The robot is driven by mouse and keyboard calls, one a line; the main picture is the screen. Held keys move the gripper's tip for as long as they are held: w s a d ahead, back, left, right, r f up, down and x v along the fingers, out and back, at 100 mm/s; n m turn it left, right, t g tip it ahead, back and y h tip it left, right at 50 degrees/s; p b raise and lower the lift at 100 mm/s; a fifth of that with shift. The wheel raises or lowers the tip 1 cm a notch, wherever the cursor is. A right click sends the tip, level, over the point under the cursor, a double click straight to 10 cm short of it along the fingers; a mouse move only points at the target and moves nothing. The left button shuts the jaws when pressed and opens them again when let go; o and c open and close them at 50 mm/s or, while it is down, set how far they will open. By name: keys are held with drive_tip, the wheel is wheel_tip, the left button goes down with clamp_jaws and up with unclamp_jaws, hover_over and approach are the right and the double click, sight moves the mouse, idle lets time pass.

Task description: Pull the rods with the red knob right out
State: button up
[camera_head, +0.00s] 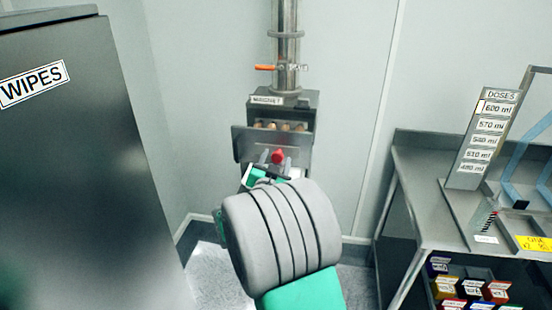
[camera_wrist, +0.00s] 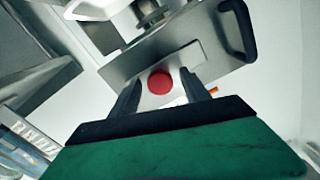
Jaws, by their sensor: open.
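A red knob (camera_head: 278,156) sits on the front of the grey metal sifter box (camera_head: 297,103), below its open slot. It also shows in the wrist view (camera_wrist: 160,82), in front of a flat metal plate (camera_wrist: 150,60) with a dark handle at one side. My gripper (camera_head: 276,165) is open, with one finger on each side of the red knob. In the wrist view the fingertips (camera_wrist: 160,85) flank the knob with small gaps. The rod behind the knob is hidden. Several brownish knobs or round items (camera_head: 285,126) show inside the slot.
A steel pipe with an orange-handled valve (camera_head: 264,67) rises above the box. A tall dark cabinet labelled WIPES (camera_head: 70,150) stands at left. A steel bench (camera_head: 425,190) with a doses board (camera_head: 482,138) stands at right, with coloured boxes below.

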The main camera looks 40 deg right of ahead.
clamp_jaws()
idle(0.6)
idle(0.8)
